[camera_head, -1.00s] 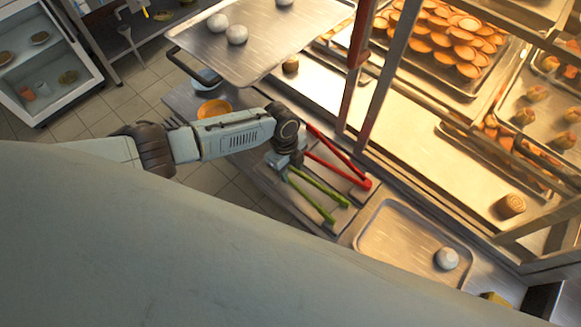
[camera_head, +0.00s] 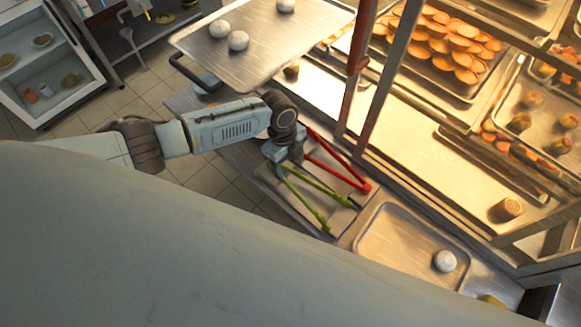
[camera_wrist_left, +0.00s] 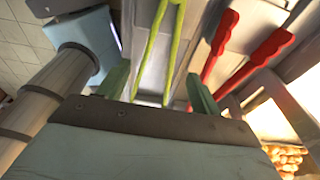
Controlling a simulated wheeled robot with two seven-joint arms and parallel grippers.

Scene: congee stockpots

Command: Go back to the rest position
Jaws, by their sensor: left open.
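My left gripper (camera_head: 283,158) is at the handle-side end of the green tongs (camera_head: 308,207), over the tray by the counter. In the left wrist view its two fingers (camera_wrist_left: 158,80) stand apart, open. The green tongs (camera_wrist_left: 165,35) show beyond and between them; I cannot tell whether the fingers touch them. The red tongs (camera_head: 335,172) lie just beside, and in the left wrist view the red tongs (camera_wrist_left: 222,48) are to the right of the fingers. My right gripper is not in view.
A tray with white balls (camera_head: 262,60) sits above and behind my left arm. A red-posted display rack (camera_head: 352,95) with trays of pastries stands close at the right. A shallow tray (camera_head: 400,245) with one white ball (camera_head: 444,261) lies at lower right. Tiled floor shows at left.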

